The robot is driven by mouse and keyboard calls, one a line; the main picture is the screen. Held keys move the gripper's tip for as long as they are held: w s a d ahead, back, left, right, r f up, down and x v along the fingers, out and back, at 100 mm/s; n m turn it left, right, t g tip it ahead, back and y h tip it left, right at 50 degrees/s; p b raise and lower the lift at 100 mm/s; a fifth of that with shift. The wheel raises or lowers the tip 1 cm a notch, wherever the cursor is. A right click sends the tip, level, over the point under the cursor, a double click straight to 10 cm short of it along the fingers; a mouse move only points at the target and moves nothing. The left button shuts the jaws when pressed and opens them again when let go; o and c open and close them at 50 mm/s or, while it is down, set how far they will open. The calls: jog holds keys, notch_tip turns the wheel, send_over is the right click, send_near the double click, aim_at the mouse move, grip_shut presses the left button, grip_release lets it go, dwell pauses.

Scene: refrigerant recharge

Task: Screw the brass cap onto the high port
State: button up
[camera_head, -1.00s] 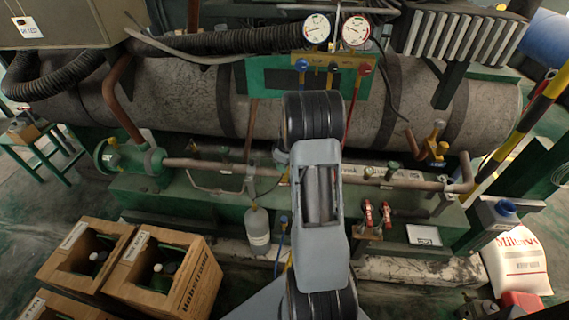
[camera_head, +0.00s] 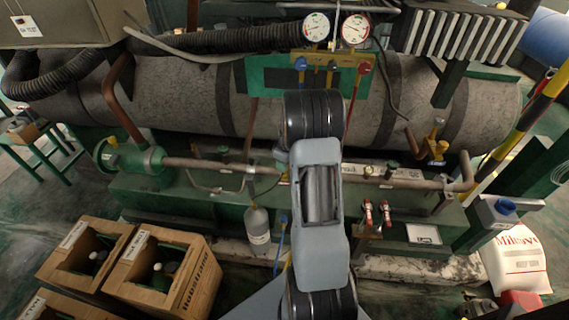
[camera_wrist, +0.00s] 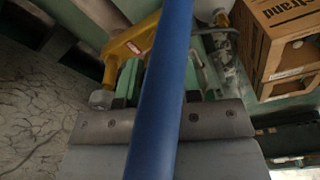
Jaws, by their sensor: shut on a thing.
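In the head view a small brass fitting (camera_head: 368,171) stands on the horizontal pipe, right of my arm. I cannot tell whether it is the high port or its cap. A label partly hidden by my arm is beside it. In the wrist view my gripper (camera_wrist: 162,121) shows as grey jaw plates along the bottom. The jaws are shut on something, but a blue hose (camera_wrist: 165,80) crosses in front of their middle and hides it. No brass cap can be made out there. In the head view my arm hides the gripper.
A yellow bent part (camera_wrist: 130,48) with a grey end lies just beyond the jaws at left. Gauges (camera_head: 316,27) hang above the pipe. Wooden crates (camera_head: 190,290) stand at the lower left.

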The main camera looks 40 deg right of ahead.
jog(key=shift+f+b, duration=0.8)
jog(key=shift+f, duration=0.3)
dwell(0.7)
jog(key=m, duration=0.3)
jog(key=shift+m+p, duration=0.3)
jog(key=shift+p, duration=0.1)
